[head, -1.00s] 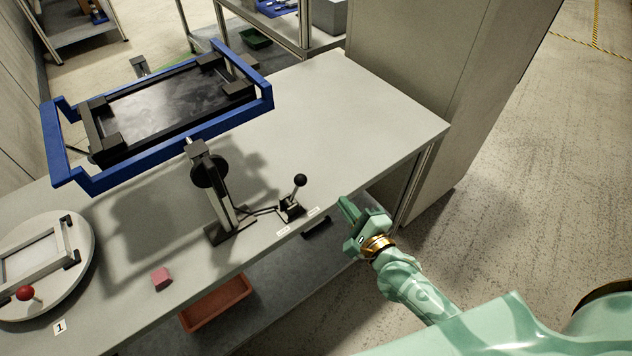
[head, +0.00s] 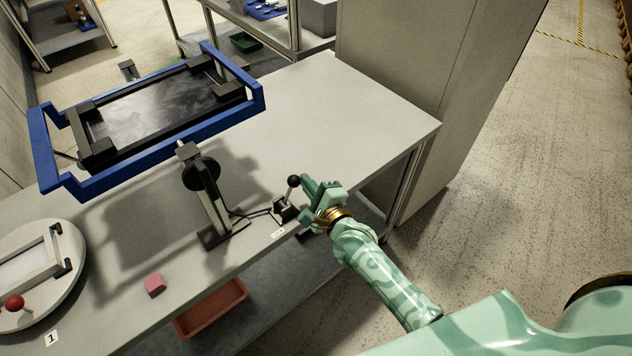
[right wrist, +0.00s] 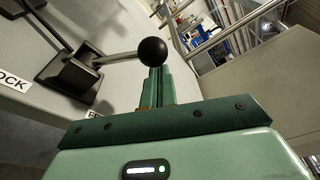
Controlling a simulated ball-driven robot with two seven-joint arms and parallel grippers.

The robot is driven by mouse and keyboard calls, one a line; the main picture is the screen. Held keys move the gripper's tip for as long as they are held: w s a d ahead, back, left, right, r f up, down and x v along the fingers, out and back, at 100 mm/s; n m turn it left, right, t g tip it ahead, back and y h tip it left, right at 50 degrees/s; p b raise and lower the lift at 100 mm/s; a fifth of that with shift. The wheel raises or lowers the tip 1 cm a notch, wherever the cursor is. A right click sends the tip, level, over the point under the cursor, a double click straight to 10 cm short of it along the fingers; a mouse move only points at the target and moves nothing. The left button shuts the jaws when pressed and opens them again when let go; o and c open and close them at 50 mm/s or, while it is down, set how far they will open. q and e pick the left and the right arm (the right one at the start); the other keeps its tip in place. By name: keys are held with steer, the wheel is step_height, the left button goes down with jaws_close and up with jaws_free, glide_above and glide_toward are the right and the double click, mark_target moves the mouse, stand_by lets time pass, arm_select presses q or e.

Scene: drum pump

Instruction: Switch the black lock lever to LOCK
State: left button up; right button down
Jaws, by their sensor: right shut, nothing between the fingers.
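The black lock lever has a ball knob (head: 293,181) on a thin rod rising from a small dark base (head: 284,208) near the table's front edge. The rod leans right, away from the LOCK label (right wrist: 14,82), toward a second label (right wrist: 95,114) mostly hidden by my gripper. My right gripper (head: 307,184) is shut and empty, just right of the knob. In the right wrist view the knob (right wrist: 152,51) appears right beyond the shut fingertips (right wrist: 155,72); I cannot tell whether they touch. My left gripper is out of view.
A tilted blue frame (head: 190,130) on a post stands left of the lever. A pink block (head: 155,286) and a round turntable (head: 70,275) are at the left. A red bin (head: 212,308) is below the table edge. The table's right part is clear.

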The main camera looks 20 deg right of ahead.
mark_target(295, 182)
steer(key=shift+a+r+n+p, duration=0.35)
steer(key=shift+n+p, duration=0.1)
steer(key=shift+n, duration=0.15)
stand_by(0.5)
steer(key=shift+s+a+r+n+t+p, duration=0.2)
steer(key=shift+a+r+n+t+p, duration=0.15)
steer(key=shift+n, duration=0.25)
steer(key=shift+s+a+r+n+p, duration=0.2)
steer(key=shift+a+n+p, duration=0.15)
steer(key=shift+n, duration=0.25)
steer(key=shift+s+a+r+n+p, duration=0.1)
steer(key=shift+a+r+n+p, duration=0.1)
steer(key=shift+a+n, duration=0.3)
steer(key=n, duration=0.1)
steer(key=a+n, duration=0.1)
steer(key=shift+s+a+r+n+t, duration=0.2)
steer(key=shift+s+a+n+t, duration=0.1)
steer(key=shift+n+t, duration=0.1)
steer(key=a+n, duration=0.2)
steer(key=n, duration=0.1)
steer(key=shift+s+p, duration=0.3)
steer(key=shift+s+a+n, duration=0.2)
steer(key=shift+a+n, duration=0.1)
steer(key=shift+a, duration=0.1)
steer(key=shift+a+f, duration=0.1)
